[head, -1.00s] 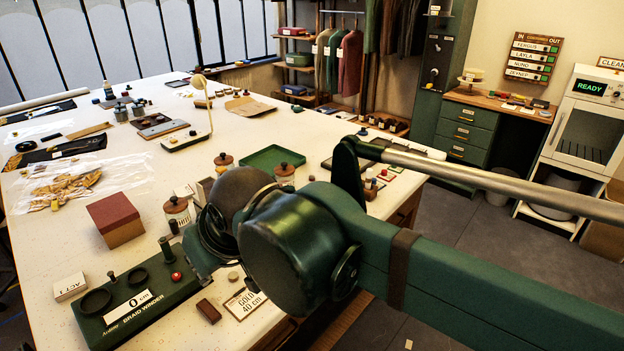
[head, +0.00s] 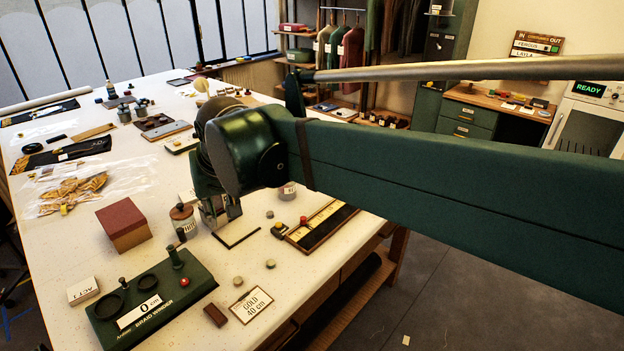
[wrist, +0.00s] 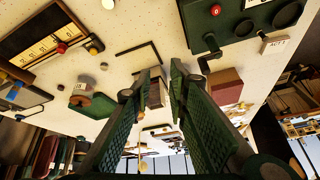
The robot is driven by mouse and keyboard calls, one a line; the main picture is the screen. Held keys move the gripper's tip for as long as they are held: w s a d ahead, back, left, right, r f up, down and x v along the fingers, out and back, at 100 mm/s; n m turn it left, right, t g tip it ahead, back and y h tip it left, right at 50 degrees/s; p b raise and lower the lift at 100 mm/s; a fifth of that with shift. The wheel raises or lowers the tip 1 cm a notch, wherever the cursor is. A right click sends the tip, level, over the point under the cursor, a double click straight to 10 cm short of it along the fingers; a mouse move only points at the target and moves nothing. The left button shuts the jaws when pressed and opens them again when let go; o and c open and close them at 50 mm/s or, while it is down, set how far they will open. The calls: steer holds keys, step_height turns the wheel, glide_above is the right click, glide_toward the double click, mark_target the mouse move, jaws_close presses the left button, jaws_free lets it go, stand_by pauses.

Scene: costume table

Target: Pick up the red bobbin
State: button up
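A small red piece (head: 304,220) sits at the near end of a ruler board in the head view. A red piece also shows on that board in the wrist view (wrist: 61,47). I cannot tell whether it is the red bobbin or a part of the board. My gripper (head: 217,218) hangs above the middle of the table, left of the board, partly hidden by my arm. In the wrist view its two green fingers (wrist: 161,68) stand apart with a gap. A box-like thing (wrist: 157,92) shows between them, seemingly beyond the fingers and not held.
The braid winder (head: 150,305) with a red button stands at the front left. A dark red box (head: 122,222) and a lidded jar (head: 183,218) stand behind it. A gold card (head: 251,305) and small discs lie near the front edge. Bare table lies between these things.

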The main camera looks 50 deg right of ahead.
steer(key=w+d+r+m+g+p, duration=0.1)
steer(key=w+d+m+p, duration=0.1)
steer(key=w+d+p, duration=0.3)
steer(key=w+d+r+m+g+p, duration=0.15)
steer(key=w+d, duration=0.25)
steer(key=d, duration=0.4)
steer(key=w+d+f+m+p, duration=0.1)
steer(key=d+m+p, duration=0.1)
steer(key=d, duration=0.5)
steer(key=w+d+f+m+g+p, duration=0.1)
steer(key=w+d+m+p, duration=0.1)
steer(key=d, duration=0.5)
steer(key=w+d+f+m+p, duration=0.2)
steer(key=d+p, duration=0.1)
steer(key=d, duration=0.4)
steer(key=shift+w+m+g+h, duration=0.1)
steer(key=shift+m+g+h, duration=0.2)
steer(key=shift+m+g, duration=0.05)
steer(key=s+d+f+m+g+p, duration=0.1)
steer(key=d+f+m+p, duration=0.2)
steer(key=d+f, duration=0.7)
steer(key=shift+d+f+p, duration=0.35)
steer(key=shift+d+p, duration=0.3)
steer(key=shift+p, duration=0.05)
steer(key=shift+s+f, duration=0.1)
steer(key=shift+d+f, duration=0.15)
steer(key=shift+f, duration=1.05)
